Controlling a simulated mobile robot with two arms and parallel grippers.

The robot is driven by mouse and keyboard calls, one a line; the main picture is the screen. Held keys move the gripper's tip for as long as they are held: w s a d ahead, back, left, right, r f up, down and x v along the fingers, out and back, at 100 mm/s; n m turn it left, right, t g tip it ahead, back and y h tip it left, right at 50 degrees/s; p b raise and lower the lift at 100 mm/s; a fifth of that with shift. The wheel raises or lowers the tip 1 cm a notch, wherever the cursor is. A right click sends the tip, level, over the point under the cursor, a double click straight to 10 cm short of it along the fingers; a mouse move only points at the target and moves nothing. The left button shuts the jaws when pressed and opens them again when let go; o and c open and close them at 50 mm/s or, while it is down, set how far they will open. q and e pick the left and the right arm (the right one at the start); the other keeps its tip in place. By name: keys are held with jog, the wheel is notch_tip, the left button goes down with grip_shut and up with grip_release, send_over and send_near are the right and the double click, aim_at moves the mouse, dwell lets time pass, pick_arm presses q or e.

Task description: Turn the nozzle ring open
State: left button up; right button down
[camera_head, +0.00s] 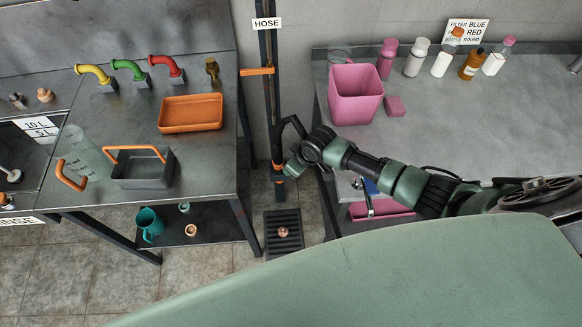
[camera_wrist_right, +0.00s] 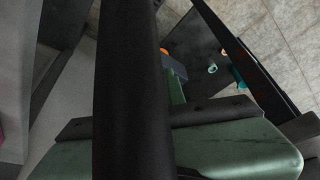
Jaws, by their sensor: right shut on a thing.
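The hose nozzle (camera_head: 279,190) hangs upright and dark at the lower end of the post under the HOSE sign. Its orange nozzle ring (camera_head: 278,166) shows just left of my right gripper (camera_head: 288,170). My right gripper is shut at the ring's height, and its fingers hide part of what they hold. In the right wrist view a wide black tube (camera_wrist_right: 132,90) crosses in front of the green gripper body and hides the fingertips. I cannot tell how far the ring is turned. My left gripper is out of view.
A drain grate (camera_head: 284,240) with a small copper-coloured piece lies on the floor below the nozzle. The left bench carries an orange tray (camera_head: 191,126) and a grey carrier (camera_head: 141,172). The right counter (camera_head: 445,120) holds a pink bin (camera_head: 355,108) and several bottles.

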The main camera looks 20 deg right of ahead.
dwell(0.6)
jog(key=c, duration=1.5)
grip_release()
jog(key=shift+v, duration=3.9)
jog(key=shift+s, duration=0.1)
